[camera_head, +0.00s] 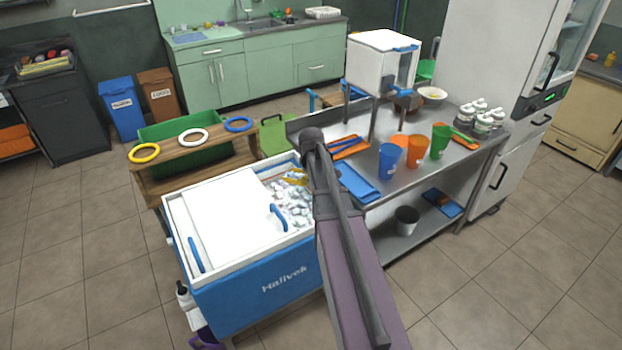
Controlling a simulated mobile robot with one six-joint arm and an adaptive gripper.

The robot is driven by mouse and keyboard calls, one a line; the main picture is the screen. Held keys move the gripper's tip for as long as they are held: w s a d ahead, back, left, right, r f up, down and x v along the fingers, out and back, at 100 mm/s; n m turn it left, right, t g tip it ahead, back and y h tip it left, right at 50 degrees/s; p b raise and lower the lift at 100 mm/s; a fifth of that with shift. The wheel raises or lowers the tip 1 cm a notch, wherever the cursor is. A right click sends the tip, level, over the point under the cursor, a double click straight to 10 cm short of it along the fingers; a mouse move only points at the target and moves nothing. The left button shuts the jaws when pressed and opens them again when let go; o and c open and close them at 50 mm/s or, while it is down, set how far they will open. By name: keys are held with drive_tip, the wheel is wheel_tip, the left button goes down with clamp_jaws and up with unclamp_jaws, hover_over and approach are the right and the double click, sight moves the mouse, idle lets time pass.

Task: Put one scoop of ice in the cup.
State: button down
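A blue and white ice chest (235,230) stands left of my arm, its lid partly slid open. Ice cubes (294,208) show in the open right part. A yellow thing, perhaps the scoop (294,180), lies at or above the ice beside my arm; its shape is partly hidden. A blue cup (390,161), an orange cup (417,152) and a green cup (439,141) stand upright on the metal table. Which cup is meant cannot be told. My arm crosses the middle of the view and hides its own end; my gripper cannot be made out.
The metal table (465,158) also holds blue trays (356,184), a white dispenser (378,62), a bowl (433,93) and several white-topped jars (484,118). A wooden stand with coloured rings (193,135) is behind the chest. A tall white fridge is at right. The front floor is clear.

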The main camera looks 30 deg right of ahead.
drive_tip(key=shift+s+d+r+t+y+p, duration=0.35)
drive_tip(key=shift+s+r+t+y+p, duration=0.1)
drive_tip(key=shift+s+r+t, duration=0.3)
drive_tip(key=c, duration=1.1)
unclamp_jaws()
drive_tip(key=shift+c, duration=0.2)
clamp_jaws()
